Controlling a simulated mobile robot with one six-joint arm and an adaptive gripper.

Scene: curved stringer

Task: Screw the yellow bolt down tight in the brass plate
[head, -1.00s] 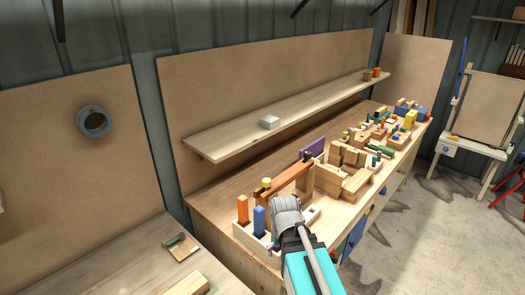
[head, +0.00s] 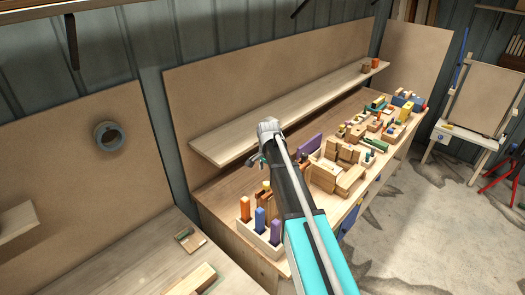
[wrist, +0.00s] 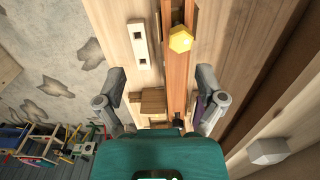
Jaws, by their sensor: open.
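The yellow bolt (wrist: 180,40) shows its six-sided head in the wrist view, above a reddish-brown wooden beam (wrist: 176,90). In the head view the bolt (head: 266,185) is a small yellow spot just left of my arm. My gripper (head: 256,160) is raised in front of the shelf, above the bench. In the wrist view my gripper (wrist: 161,78) is open and empty, its fingers spread on either side of the beam's line. The bolt head lies beyond the fingertips in that picture, apart from them. I cannot pick out the brass plate or see how deep the bolt sits.
A tray (head: 262,242) holds orange, blue and purple pegs at the bench's near end. The wall shelf (head: 215,145) is close behind my gripper. A white block (wrist: 268,151) shows at lower right in the wrist view. Wooden blocks (head: 340,165) crowd the bench farther along.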

